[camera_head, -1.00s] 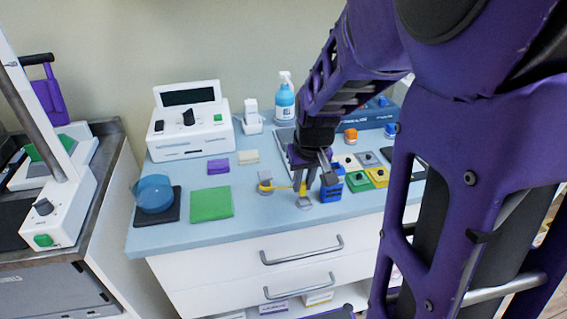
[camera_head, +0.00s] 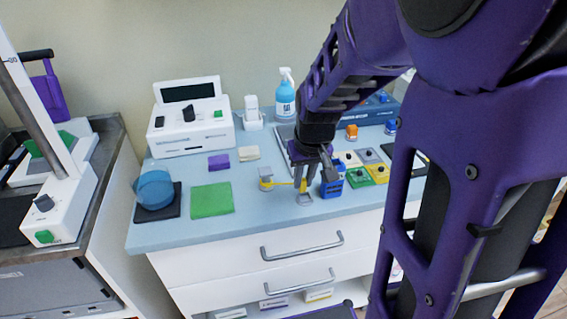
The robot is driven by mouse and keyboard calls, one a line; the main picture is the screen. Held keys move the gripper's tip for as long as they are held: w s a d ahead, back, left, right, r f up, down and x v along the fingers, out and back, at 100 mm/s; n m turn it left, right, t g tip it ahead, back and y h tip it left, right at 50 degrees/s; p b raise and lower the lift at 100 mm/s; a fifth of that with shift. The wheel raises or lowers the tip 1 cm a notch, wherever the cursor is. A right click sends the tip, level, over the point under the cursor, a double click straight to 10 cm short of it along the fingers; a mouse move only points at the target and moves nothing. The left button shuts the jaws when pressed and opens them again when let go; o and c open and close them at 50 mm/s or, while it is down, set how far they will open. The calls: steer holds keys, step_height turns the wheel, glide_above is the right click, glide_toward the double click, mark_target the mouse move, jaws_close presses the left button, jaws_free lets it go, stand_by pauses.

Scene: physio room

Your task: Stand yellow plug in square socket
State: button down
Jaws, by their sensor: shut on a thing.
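My gripper (camera_head: 306,184) reaches down over the front edge of the blue worktop. It is shut on the small yellow plug (camera_head: 303,186), which shows only partly between the fingers. Just under the fingertips is a small grey block (camera_head: 306,198), perhaps a socket; its opening is hidden. I cannot tell whether the plug touches it or stands in it. Another grey piece (camera_head: 265,178) stands to the left, with a thin yellow strip (camera_head: 284,184) beside it. Which grey piece has the square socket is too small to tell.
A blue block (camera_head: 332,188) stands close right of my gripper. Colored socket plates (camera_head: 376,173) lie further right. A green mat (camera_head: 212,199), a blue bowl (camera_head: 154,189) and a white device (camera_head: 190,124) are left and behind. White drawers (camera_head: 250,265) drop below the front edge.

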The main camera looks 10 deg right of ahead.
steer(key=shift+d, duration=0.1)
stand_by(0.4)
steer(key=shift+s+d, duration=0.2)
steer(key=shift+s, duration=0.05)
steer(key=shift+f+b, duration=0.5)
steer(key=shift+f, duration=0.6)
stand_by(1.6)
steer(key=shift+c, duration=1.3)
jaws_free()
steer(key=shift+r, duration=0.1)
step_height(320, 180, up, 7)
steer(key=p, duration=0.5)
steer(key=shift+p, duration=0.3)
